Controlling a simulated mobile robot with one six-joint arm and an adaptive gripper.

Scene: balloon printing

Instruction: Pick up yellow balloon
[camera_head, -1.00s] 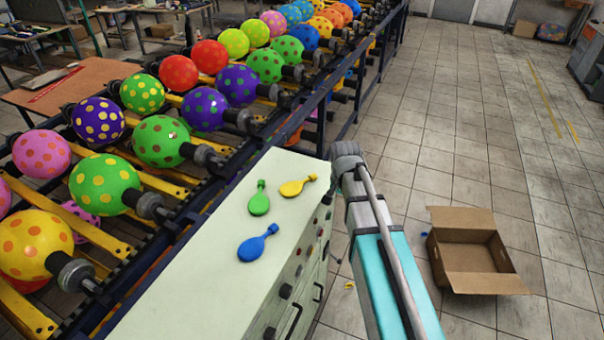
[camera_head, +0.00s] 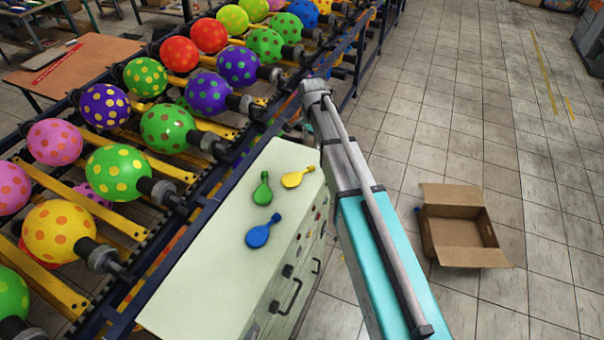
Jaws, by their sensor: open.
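The yellow balloon (camera_head: 293,179) is deflated and lies flat near the far right edge of the pale cabinet top (camera_head: 200,280), its neck pointing right toward the edge. A deflated green balloon (camera_head: 262,190) lies just left of it, and a deflated blue balloon (camera_head: 259,234) lies nearer to me. My arm, with its grey joint and teal link, rises on the right of the cabinet and passes close to the yellow balloon in the picture. My gripper is not visible, so I cannot tell its place relative to the balloon.
A dark rack with yellow bars (camera_head: 115,215) holds many inflated dotted balloons along the cabinet's left side. The cabinet front has knobs and handles (camera_head: 290,296). An open cardboard box (camera_head: 455,238) stands on the tiled floor at right. Floor beyond the arm is mostly clear.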

